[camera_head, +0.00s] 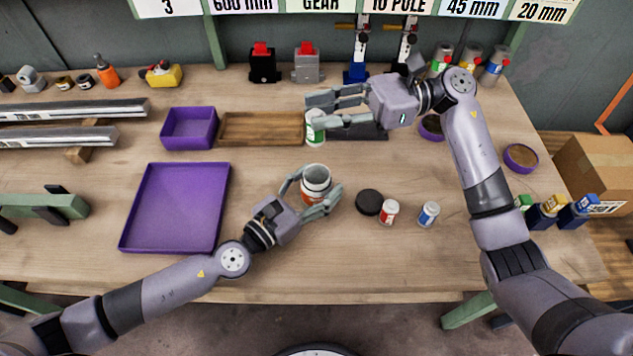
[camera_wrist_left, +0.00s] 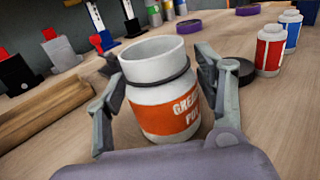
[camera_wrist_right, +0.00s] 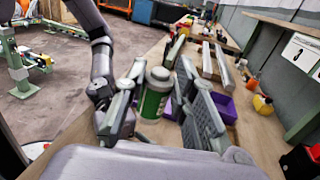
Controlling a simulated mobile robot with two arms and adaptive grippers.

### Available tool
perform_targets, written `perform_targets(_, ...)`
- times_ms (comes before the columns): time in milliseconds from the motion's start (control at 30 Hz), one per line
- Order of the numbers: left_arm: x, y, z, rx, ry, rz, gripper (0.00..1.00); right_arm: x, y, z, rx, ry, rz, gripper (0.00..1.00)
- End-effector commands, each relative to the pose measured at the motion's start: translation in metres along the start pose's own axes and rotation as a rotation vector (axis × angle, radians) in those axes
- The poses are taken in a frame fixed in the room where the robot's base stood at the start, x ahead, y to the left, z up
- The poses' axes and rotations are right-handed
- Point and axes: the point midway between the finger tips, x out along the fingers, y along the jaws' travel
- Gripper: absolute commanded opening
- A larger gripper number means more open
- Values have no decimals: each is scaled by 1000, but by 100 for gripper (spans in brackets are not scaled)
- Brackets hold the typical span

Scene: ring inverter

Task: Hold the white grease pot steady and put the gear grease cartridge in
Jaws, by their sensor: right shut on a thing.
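The white grease pot (camera_head: 316,181) with an orange label stands upright and open-topped on the bench; it also shows in the left wrist view (camera_wrist_left: 165,95). My left gripper (camera_head: 312,192) has its fingers on either side of the pot, with small gaps visible, so it looks open around it. The gear grease cartridge (camera_head: 316,136), white with a green label, is between the fingers of my right gripper (camera_head: 318,112), which is shut on it behind the pot. The cartridge appears roughly upright in the right wrist view (camera_wrist_right: 155,95). The pot's inside is mostly hidden.
A black disc (camera_head: 368,202), a red cartridge (camera_head: 389,212) and a blue cartridge (camera_head: 428,214) stand right of the pot. A purple tray (camera_head: 126,235), a purple box (camera_head: 188,112) and a wooden tray (camera_head: 262,114) lie to the left and behind. The front bench is clear.

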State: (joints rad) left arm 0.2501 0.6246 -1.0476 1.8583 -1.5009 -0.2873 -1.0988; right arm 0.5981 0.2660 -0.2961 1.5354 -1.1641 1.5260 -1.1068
Motion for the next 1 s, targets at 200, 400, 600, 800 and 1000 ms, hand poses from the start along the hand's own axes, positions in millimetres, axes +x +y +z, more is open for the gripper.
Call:
perform_targets(200, 0, 0, 0, 0, 0, 0, 46, 0, 0, 0, 0, 0, 0, 0)
perform_targets(400, 0, 0, 0, 0, 0, 0, 33, 0, 0, 0, 0, 0, 0, 0)
perform_targets(600, 0, 0, 0, 0, 0, 0, 21, 0, 0, 0, 0, 0, 0, 0)
perform_targets(800, 0, 0, 0, 0, 1, 0, 21, 0, 2, -15, 3, 2, -78, 0)
perform_targets(1000, 0, 0, 0, 0, 1, 0, 21, -1, 4, -35, -10, 7, -222, 0)
